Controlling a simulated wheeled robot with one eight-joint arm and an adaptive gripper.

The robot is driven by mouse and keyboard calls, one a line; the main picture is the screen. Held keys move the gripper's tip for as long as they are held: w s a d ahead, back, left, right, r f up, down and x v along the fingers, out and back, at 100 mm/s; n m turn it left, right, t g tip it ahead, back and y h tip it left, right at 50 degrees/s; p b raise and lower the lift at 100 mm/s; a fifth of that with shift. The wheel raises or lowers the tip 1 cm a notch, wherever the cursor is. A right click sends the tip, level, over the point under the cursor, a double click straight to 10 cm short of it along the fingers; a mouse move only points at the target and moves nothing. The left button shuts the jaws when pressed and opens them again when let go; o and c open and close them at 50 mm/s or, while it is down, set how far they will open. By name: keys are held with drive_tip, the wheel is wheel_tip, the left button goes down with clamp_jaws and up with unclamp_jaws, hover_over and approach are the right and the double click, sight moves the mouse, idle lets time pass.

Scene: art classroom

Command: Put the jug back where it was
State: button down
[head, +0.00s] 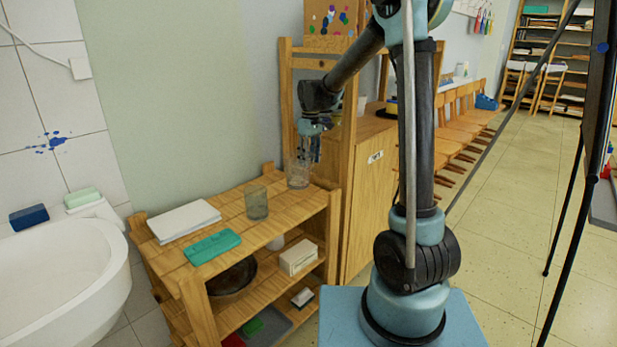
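Two clear glass vessels stand on the top board of a low wooden shelf unit (170,258). One greyish vessel (257,203) is near the middle of the board. The other, paler vessel (298,175) is at the back right end, close to the wooden frame. I cannot tell which is the jug, as no handle or spout shows clearly. My gripper (308,152) points down right over the paler vessel, its fingers at or just above the rim. Whether the fingers touch it, or are open or shut, is too small and dark to tell.
White paper (184,221) and a green case (213,246) lie on the left of the board. A bowl (232,281) and a pale box (298,257) are on the shelf below. A white basin (62,285) stands left. A wooden upright (346,150) stands close beside my gripper.

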drive_tip(key=shift+f, duration=2.75)
drive_tip(key=c, duration=1)
unclamp_jaws()
drive_tip(key=shift+r, duration=0.1)
